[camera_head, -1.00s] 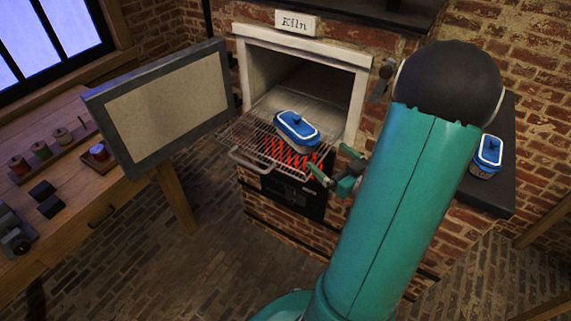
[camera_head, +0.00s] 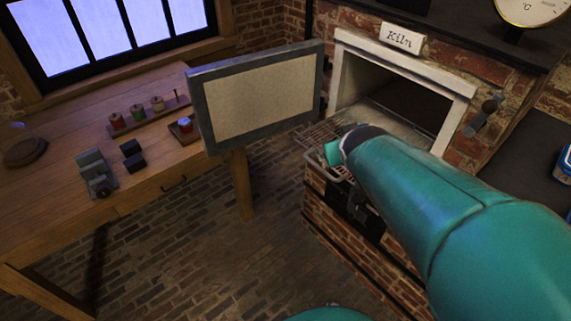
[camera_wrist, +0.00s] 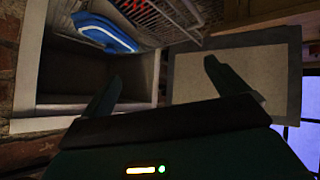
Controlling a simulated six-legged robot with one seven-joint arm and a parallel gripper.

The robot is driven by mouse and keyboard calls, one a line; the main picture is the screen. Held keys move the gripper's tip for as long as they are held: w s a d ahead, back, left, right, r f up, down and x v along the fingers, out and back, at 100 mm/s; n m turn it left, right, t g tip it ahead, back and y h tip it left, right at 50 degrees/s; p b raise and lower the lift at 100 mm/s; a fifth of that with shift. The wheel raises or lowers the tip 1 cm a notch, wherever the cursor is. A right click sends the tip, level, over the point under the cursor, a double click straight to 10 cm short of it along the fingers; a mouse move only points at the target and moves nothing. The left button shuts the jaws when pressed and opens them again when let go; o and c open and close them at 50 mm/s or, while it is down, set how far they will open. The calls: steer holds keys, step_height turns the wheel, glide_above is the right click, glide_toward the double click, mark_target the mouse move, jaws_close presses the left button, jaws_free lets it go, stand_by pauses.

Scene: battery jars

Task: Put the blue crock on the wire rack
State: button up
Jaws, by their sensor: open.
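A blue lidded crock with a white rim band (camera_wrist: 108,32) shows at the upper left of the wrist view, beside the bars of the wire rack (camera_wrist: 165,12). In the head view the rack (camera_head: 316,133) sticks out of the kiln mouth, and my arm hides the crock there. My gripper (camera_wrist: 162,70) is open with nothing between its fingers, and the crock lies apart from them. A second blue-and-white container (camera_head: 565,163) is cut off at the right edge of the head view, on the dark ledge.
The kiln (camera_head: 402,85) is open, its door (camera_head: 258,100) swung out left. A workbench (camera_head: 60,215) with spools (camera_head: 138,111), dark blocks (camera_head: 132,155) and a small blue item (camera_head: 186,124) stands left. The brick floor between is clear.

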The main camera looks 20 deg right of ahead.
steer(key=s+a+r+g+y, duration=0.1)
steer(key=s+a+y, duration=0.1)
steer(key=s+a, duration=0.3)
steer(key=s+a+r+n+g+y, duration=0.1)
steer(key=s+a+g+y, duration=0.1)
steer(key=s+a, duration=0.4)
steer(key=a, duration=0.4)
steer(key=shift+a, duration=0.3)
steer(key=shift+d+r, duration=0.1)
steer(key=shift+d, duration=0.05)
